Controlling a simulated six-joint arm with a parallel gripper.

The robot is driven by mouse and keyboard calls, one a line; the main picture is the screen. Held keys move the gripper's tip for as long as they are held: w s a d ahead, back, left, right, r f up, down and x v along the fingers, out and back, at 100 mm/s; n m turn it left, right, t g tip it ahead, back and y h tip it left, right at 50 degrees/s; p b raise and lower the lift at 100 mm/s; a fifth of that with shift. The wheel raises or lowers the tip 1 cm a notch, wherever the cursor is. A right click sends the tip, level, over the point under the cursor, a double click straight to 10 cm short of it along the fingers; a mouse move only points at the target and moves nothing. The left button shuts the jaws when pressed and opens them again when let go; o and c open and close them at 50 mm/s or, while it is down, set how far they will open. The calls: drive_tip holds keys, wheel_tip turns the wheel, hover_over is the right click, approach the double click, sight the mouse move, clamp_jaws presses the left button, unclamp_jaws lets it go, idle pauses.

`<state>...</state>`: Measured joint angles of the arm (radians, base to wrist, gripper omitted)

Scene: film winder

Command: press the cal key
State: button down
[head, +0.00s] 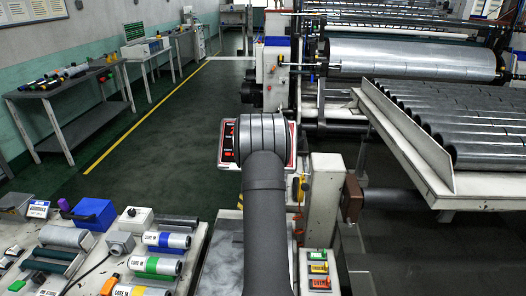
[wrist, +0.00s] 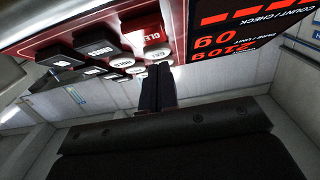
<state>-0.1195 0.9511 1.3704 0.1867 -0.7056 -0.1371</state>
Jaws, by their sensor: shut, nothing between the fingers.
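In the wrist view, a control panel (wrist: 75,25) fills the upper left, seen upside down and at a steep angle. A white key (wrist: 160,54), whose small label seems to read CAL, lies at the tips of my gripper (wrist: 158,67). The gripper is shut and empty, and its dark fingers point at the panel face. I cannot tell whether the tips touch the key or stop just short. In the head view, my wrist covers most of the panel (head: 227,148), and my fingers are hidden.
A red CLEAR key (wrist: 143,33), dark keys (wrist: 97,48) and other white keys (wrist: 133,70) sit close around the fingertips. A red-lit display (wrist: 235,40) is beside them. In the head view, a bench with labelled cores (head: 165,241) stands at lower left, rollers (head: 450,110) at right.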

drive_tip(key=shift+w+f, duration=0.25)
drive_tip(key=shift+f, duration=0.05)
drive_tip(key=shift+w+f, duration=0.45)
drive_tip(key=shift+f, duration=0.3)
drive_tip(key=s+r, duration=0.4)
drive_tip(key=s, duration=0.8)
drive_tip(key=shift+s+r, duration=0.15)
drive_tip(key=shift+s, duration=0.15)
drive_tip(key=shift+w, duration=0.15)
